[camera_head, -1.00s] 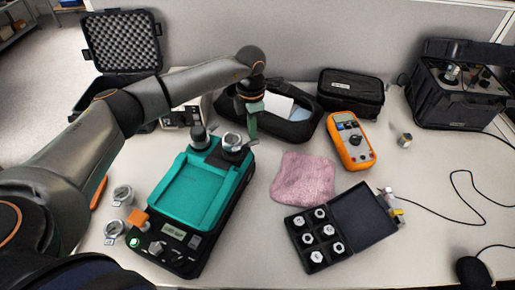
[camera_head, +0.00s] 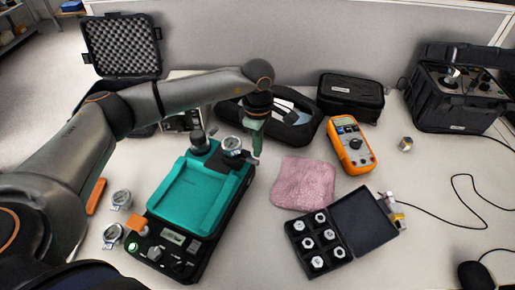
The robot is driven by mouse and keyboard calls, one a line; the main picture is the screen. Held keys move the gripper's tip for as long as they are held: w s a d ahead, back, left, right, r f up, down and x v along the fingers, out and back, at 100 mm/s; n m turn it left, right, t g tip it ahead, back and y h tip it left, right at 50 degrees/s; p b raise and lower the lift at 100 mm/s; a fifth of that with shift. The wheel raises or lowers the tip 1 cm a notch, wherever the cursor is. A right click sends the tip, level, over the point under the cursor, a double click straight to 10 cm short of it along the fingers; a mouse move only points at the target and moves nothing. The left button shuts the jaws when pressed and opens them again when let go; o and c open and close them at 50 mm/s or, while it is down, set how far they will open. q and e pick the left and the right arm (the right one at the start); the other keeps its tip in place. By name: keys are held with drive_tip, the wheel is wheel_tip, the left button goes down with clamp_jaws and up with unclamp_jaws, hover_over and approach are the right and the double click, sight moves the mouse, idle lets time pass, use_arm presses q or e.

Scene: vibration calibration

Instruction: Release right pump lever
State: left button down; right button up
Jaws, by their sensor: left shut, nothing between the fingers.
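A teal-topped device (camera_head: 195,197) with a black base stands on the table left of centre. At its back edge are a dark round fitting (camera_head: 199,143) and a silver round gauge or fitting (camera_head: 231,147). I cannot pick out a pump lever clearly; my gripper hides part of that corner. My left gripper (camera_head: 256,158) points down just right of the silver fitting, at the device's back right corner. It is shut and empty; whether it touches the device I cannot tell. My right gripper is not in view.
An open black pouch (camera_head: 303,134) lies behind my gripper. An orange multimeter (camera_head: 349,146), a pink cloth (camera_head: 303,184) and a black box of metal fittings (camera_head: 346,236) lie to the right. Small gauges (camera_head: 121,199) lie left of the device.

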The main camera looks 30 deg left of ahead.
use_arm(q)
wheel_tip(320, 180, up, 7)
drive_tip(key=p, duration=0.3)
drive_tip(key=shift+f+p, duration=0.2)
drive_tip(key=shift+p, duration=0.15)
